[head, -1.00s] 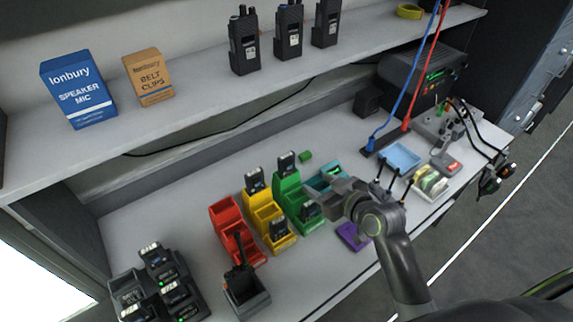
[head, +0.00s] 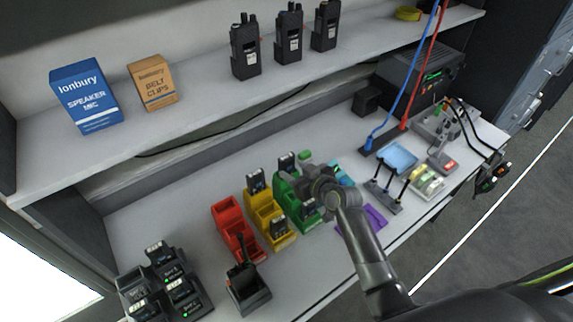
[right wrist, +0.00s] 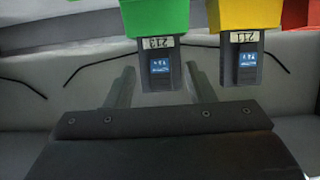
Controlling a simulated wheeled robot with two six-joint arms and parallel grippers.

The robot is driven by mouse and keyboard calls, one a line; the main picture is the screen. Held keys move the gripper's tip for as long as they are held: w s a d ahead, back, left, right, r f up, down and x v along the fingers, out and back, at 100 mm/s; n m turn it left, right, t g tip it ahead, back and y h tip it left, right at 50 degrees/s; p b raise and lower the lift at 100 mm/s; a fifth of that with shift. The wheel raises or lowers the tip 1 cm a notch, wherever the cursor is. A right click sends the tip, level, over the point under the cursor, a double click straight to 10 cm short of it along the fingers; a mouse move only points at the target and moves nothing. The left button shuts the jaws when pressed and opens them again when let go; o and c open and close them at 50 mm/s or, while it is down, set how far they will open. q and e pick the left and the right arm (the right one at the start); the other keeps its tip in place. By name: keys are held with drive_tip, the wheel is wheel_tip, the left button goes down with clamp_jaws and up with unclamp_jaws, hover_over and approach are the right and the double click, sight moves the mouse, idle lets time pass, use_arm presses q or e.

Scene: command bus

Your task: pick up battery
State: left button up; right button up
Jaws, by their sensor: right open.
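Small dark batteries stand in coloured bins on the counter. In the head view, one battery (head: 287,162) stands at the back of the green bin (head: 285,188), and another is partly hidden at its front. The yellow bin (head: 263,210) holds a back battery (head: 255,182) and a front one (head: 279,228). My right gripper (head: 297,183) is open above the green bin. In the right wrist view, which looks upside down, a battery (right wrist: 160,70) by the green bin labelled 213 shows between the spread fingers (right wrist: 160,90), untouched as far as I see. My left gripper is not in view.
A red bin (head: 233,228) and a radio in a dark holder (head: 247,289) stand left of the yellow bin. A charger (head: 160,285) with several batteries is at the far left. The shelf (head: 200,100) with radios and boxes overhangs the back.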

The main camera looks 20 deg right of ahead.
drive_tip(key=shift+w+a+f, duration=0.15)
drive_tip(key=shift+w+f, duration=0.15)
drive_tip(key=shift+w, duration=0.2)
drive_tip(key=c, duration=0.6)
drive_tip(key=shift+r, duration=0.15)
wheel_tip(320, 180, up, 10)
drive_tip(key=shift+f+b, duration=0.1)
drive_tip(key=shift+b, duration=0.45)
